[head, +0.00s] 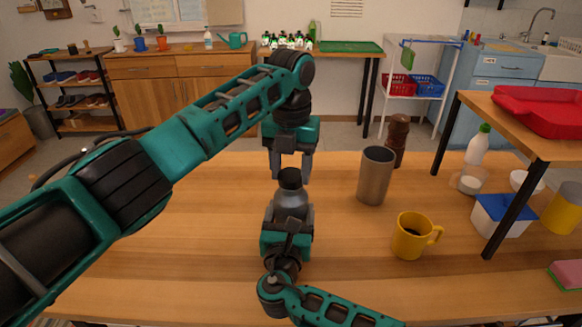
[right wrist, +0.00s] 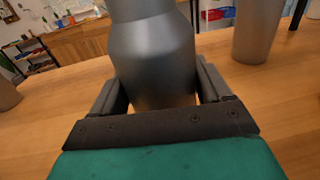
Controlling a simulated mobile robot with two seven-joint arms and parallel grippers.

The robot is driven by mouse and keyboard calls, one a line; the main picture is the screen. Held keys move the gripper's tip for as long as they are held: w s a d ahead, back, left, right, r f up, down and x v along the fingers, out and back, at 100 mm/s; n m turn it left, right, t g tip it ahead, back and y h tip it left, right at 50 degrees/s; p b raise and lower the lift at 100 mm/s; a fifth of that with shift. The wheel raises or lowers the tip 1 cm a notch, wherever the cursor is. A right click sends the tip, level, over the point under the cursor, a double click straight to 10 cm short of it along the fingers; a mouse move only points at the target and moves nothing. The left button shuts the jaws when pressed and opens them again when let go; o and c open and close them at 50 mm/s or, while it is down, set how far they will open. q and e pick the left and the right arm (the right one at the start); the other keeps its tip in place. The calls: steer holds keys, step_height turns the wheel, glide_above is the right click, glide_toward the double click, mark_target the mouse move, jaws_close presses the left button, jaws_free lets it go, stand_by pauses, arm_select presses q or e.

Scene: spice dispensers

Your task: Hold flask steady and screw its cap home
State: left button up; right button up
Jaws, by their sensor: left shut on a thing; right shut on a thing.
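The grey metal flask (head: 290,203) stands upright near the middle of the table, with a dark cap (head: 290,178) at its top. My right gripper (head: 290,222) is shut around the flask's body from the near side. The right wrist view shows the flask (right wrist: 155,60) between the two fingers of the right gripper (right wrist: 158,100); its top and cap are out of that view. My left gripper (head: 292,176) points down from above, its fingers at either side of the cap, shut on it. How far the cap is seated cannot be told.
A steel tumbler (head: 375,176) stands right of the flask, with a brown pepper mill (head: 397,140) behind it. A yellow mug (head: 411,236) is at the near right. A raised shelf (head: 515,130) with a red tray (head: 545,108) stands at far right.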

arm_select(q)
steer(key=shift+m, duration=0.4)
steer(key=shift+m, duration=1)
steer(key=o, duration=0.9)
